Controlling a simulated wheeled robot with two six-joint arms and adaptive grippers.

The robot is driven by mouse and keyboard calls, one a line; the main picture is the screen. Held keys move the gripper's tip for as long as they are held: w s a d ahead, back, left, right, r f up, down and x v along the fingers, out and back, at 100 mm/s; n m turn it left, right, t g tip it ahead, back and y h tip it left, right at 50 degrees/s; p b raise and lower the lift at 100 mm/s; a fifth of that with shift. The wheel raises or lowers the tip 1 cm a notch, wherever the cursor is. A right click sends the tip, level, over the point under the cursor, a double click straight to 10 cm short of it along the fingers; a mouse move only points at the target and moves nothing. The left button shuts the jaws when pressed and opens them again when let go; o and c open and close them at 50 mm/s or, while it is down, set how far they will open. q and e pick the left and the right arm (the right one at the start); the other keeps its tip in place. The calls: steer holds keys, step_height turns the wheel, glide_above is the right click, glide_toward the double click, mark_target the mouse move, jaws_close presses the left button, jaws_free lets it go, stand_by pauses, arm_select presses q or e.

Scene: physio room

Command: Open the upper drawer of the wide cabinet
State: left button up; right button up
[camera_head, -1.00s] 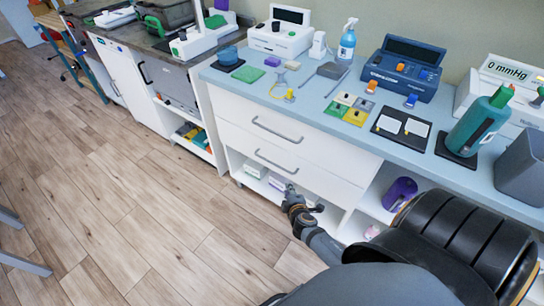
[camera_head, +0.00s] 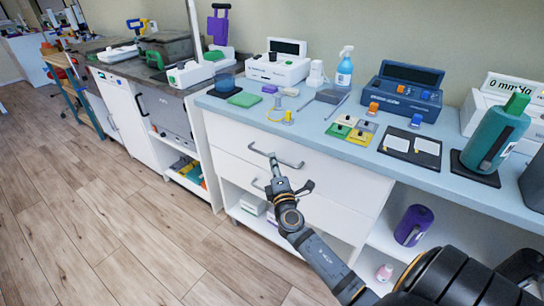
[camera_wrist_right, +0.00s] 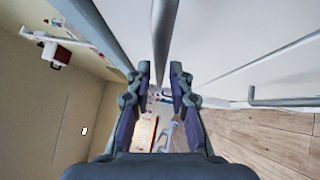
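The wide white cabinet has an upper drawer (camera_head: 325,173) with a grey bar handle (camera_head: 290,164); its front looks flush, so the drawer appears closed. Below it is the lower drawer (camera_head: 325,212) with a similar handle (camera_head: 257,185). My right gripper (camera_head: 287,173) is at the upper handle, covering part of the front. In the right wrist view, the two fingers (camera_wrist_right: 160,80) stand apart, with the upper handle bar (camera_wrist_right: 163,40) running in line with the gap between them. Contact cannot be told. The lower handle (camera_wrist_right: 283,101) shows at the right. My left gripper is not in view.
The blue countertop (camera_head: 330,150) holds a blue device (camera_head: 402,92), a spray bottle (camera_head: 344,70), a teal bottle (camera_head: 495,132) and small items. An open shelf below holds a purple roll (camera_head: 413,225). The wooden floor (camera_head: 110,220) to the left is clear.

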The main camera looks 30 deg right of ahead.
steer(key=shift+x, duration=1.35)
steer(key=shift+f, duration=0.1)
jaws_close()
